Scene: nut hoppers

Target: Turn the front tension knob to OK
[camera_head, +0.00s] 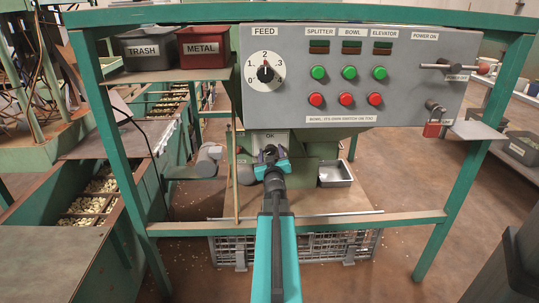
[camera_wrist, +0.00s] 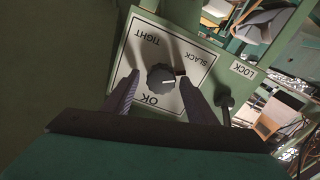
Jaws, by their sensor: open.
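The front tension knob (camera_wrist: 160,77) is dark and ridged, on a white square plate (camera_wrist: 190,57) marked TIGHT, SLACK and OK. The lettering appears upside down in the wrist view. A pale mark on the knob faces right, seemingly between SLACK and OK; its exact setting is hard to tell. My gripper (camera_wrist: 158,77) is open, with one finger on each side of the knob and a gap visible on the left. I cannot tell whether the right finger touches it. In the head view my gripper (camera_head: 269,153) is in front of the plate (camera_head: 268,137), mostly hiding the knob.
A dark lever (camera_wrist: 225,98) by a LOCK label (camera_wrist: 243,69) is close to the right finger. Above is a grey control panel (camera_head: 350,70) with a FEED dial (camera_head: 264,72). A green crossbar (camera_head: 330,222) runs below my arm. A metal tray (camera_head: 335,173) sits right.

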